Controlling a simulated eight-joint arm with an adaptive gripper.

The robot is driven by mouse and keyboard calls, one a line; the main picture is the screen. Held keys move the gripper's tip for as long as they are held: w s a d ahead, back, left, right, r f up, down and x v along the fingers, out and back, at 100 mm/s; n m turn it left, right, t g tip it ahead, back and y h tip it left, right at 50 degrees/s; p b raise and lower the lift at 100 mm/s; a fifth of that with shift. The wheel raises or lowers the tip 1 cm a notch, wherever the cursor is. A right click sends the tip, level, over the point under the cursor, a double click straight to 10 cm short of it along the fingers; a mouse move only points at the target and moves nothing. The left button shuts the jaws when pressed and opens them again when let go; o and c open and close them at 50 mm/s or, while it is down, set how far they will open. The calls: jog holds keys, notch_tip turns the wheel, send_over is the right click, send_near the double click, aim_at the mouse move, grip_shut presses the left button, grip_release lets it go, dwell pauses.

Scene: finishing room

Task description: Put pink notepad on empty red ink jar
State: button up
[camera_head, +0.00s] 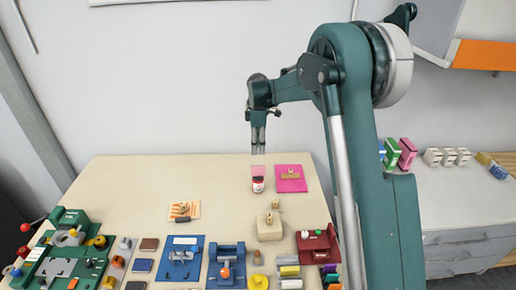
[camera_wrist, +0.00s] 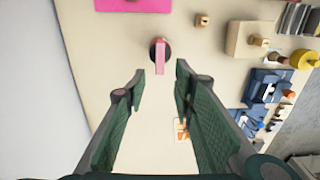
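The pink notepad (camera_head: 258,171) stands on edge on top of the red ink jar (camera_head: 258,185), which has a pale label. In the wrist view the notepad (camera_wrist: 160,57) shows as a narrow pink strip over the jar's dark round top (camera_wrist: 153,52). My gripper (camera_head: 258,152) points down above the notepad, with a small gap between them in the head view. In the wrist view my gripper (camera_wrist: 160,72) has its fingers spread, one on each side of the notepad's line, with nothing held. Whether the jar is empty cannot be seen.
A bright pink mat (camera_head: 291,186) with a wooden piece lies right of the jar. A beige block (camera_head: 270,231), blue fixtures (camera_head: 181,265), a dark red tray (camera_head: 318,252) and a green station (camera_head: 62,262) stand nearer the front.

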dwell(0.6)
jog(key=s+d+r+m+t, duration=0.2)
jog(key=s+d+r+m, duration=0.3)
jog(key=s+r, duration=0.55)
jog(key=s+d+r+m+t, duration=0.1)
jog(key=s+d+r+m, duration=0.3)
jog(key=s+d+r, duration=0.7)
jog(key=s+d+f+m+t, duration=0.1)
jog(key=s+f+m, duration=0.1)
jog(key=s, duration=0.8)
jog(key=s+d+f+m+t, duration=0.1)
jog(key=s+f+m, duration=0.2)
jog(key=s, duration=0.7)
jog(key=s+d+f+m+t, duration=0.1)
jog(key=s+f+m+t, duration=0.1)
jog(key=s, duration=0.8)
jog(key=shift+s+f+m, duration=0.35)
jog(key=shift+f+m, duration=0.15)
jog(key=shift+m, duration=0.5)
